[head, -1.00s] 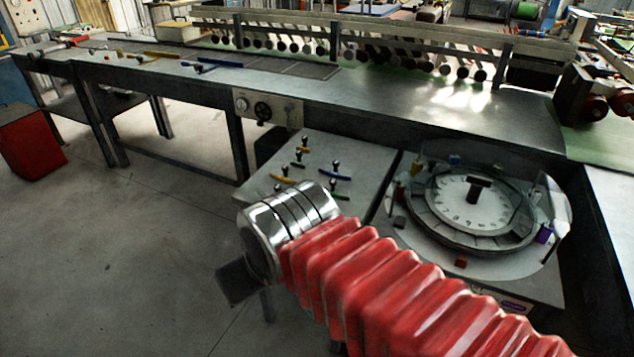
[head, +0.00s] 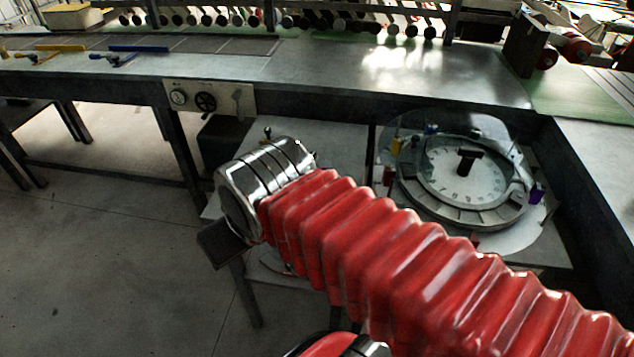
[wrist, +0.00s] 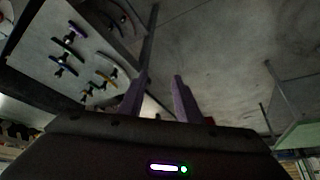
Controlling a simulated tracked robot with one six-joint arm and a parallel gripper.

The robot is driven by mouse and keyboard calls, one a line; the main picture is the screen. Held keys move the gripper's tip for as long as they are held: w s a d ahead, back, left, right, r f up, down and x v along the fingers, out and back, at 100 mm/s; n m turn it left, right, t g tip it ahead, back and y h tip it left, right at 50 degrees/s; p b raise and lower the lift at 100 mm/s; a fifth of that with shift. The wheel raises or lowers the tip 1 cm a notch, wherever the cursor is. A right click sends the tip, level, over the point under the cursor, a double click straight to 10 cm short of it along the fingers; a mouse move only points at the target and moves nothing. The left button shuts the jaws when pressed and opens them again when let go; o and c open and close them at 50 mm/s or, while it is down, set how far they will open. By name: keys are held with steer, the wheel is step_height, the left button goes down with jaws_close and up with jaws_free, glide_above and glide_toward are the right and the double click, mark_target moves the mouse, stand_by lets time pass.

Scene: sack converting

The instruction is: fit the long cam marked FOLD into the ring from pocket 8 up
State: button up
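The ring (head: 408,190) surrounds a pale numbered dial (head: 455,185) on the right-hand stand, under a clear curved guard. I cannot tell which pocket is 8. In the wrist view several cams with dark knobs lie on a grey plate, among them a purple one (wrist: 76,30), a blue one (wrist: 63,64) and a yellow one (wrist: 106,77). No FOLD marking is readable. My gripper (wrist: 160,76) is open and empty, its two fingers apart, beside that plate. In the head view my arm hides most of the cams' plate (head: 340,150).
A long steel bench (head: 330,75) runs behind, with a yellow bar (head: 60,47) and a blue bar (head: 138,48) at its left. A control panel (head: 210,97) with a handwheel is on its front. A purple block (head: 536,194) sits right of the ring. Floor at left is clear.

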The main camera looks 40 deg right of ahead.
steer(key=shift+w, duration=0.1)
steer(key=shift+o, duration=0.6)
steer(key=shift+o, duration=0.8)
steer(key=shift+w+d, duration=0.1)
steer(key=w+d+m+g, duration=0.1)
steer(key=w+d+m, duration=0.3)
steer(key=d+m, duration=0.45)
steer(key=w+d+m, duration=0.5)
steer(key=m, duration=0.7)
steer(key=w+d+f+m, duration=0.1)
steer(key=d+f+m, duration=0.1)
steer(key=d+m, duration=0.6)
steer(key=d+f+m, duration=0.3)
steer(key=d+m, duration=0.6)
steer(key=d, duration=0.1)
steer(key=shift+w+h, duration=0.3)
steer(key=shift+w, duration=0.05)
